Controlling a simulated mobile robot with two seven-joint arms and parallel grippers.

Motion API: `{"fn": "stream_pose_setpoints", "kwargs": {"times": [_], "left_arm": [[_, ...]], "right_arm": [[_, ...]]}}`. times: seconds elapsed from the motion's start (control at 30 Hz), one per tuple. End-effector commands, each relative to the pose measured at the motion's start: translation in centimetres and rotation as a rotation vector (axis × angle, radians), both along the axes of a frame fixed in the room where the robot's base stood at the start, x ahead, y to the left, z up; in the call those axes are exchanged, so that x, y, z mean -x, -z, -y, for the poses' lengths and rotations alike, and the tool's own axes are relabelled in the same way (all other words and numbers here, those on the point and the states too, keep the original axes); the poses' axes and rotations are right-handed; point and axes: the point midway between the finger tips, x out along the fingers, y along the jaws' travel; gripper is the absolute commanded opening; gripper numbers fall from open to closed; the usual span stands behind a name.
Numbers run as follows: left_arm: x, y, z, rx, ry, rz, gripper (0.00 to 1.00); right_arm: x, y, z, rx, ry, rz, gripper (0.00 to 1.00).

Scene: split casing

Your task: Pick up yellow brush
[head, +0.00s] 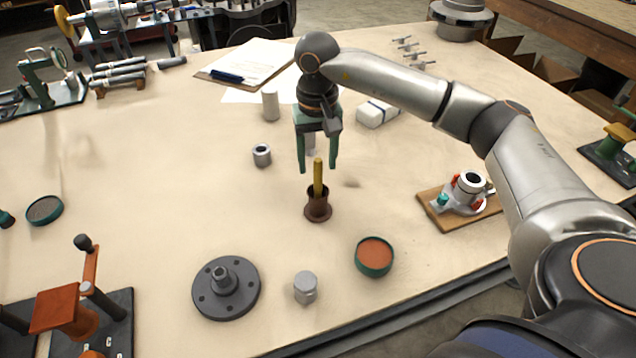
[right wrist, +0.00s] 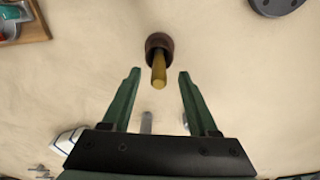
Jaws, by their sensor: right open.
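The yellow brush (head: 318,177) stands upright in a small brown cup (head: 318,207) near the middle of the table. Only its yellow handle shows; its lower end is hidden in the cup. My right gripper (head: 318,170) is open and points down, its green fingers at or just behind the handle's top in the head view. In the right wrist view the brush (right wrist: 159,72) and the cup (right wrist: 159,43) lie just beyond the fingertips, centred between the two open fingers (right wrist: 159,72). I cannot tell whether the fingers touch the handle. My left gripper is not in view.
A round orange-filled dish (head: 375,256), a hex-shaped grey piece (head: 305,287) and a dark flange (head: 226,288) lie nearer the front edge. A small grey ring (head: 262,155) stands left of the gripper. A wooden board with a fixture (head: 437,214) is at right.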

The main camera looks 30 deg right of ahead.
Motion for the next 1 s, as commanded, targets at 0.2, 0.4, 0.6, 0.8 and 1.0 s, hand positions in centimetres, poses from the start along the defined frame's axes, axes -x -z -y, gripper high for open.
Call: {"fn": "stream_pose_setpoints", "kwargs": {"times": [0.2, 0.4, 0.6, 0.8, 1.0], "left_arm": [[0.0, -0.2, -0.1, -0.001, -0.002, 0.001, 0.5], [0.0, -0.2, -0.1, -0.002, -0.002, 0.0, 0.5], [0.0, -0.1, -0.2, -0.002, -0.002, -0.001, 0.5], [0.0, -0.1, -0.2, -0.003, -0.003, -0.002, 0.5], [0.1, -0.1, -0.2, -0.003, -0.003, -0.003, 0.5]], "right_arm": [[0.0, 2.6, 0.2, 0.0, 0.0, -0.001, 0.6], [-0.1, 2.8, 0.2, -0.001, 0.0, 0.001, 0.6], [-0.1, 2.7, 0.2, -0.001, 0.0, 0.0, 0.43], [-0.1, 2.7, 0.2, -0.001, 0.0, 0.0, 0.2], [-0.1, 2.7, 0.2, -0.001, 0.0, 0.0, 0.0]]}}
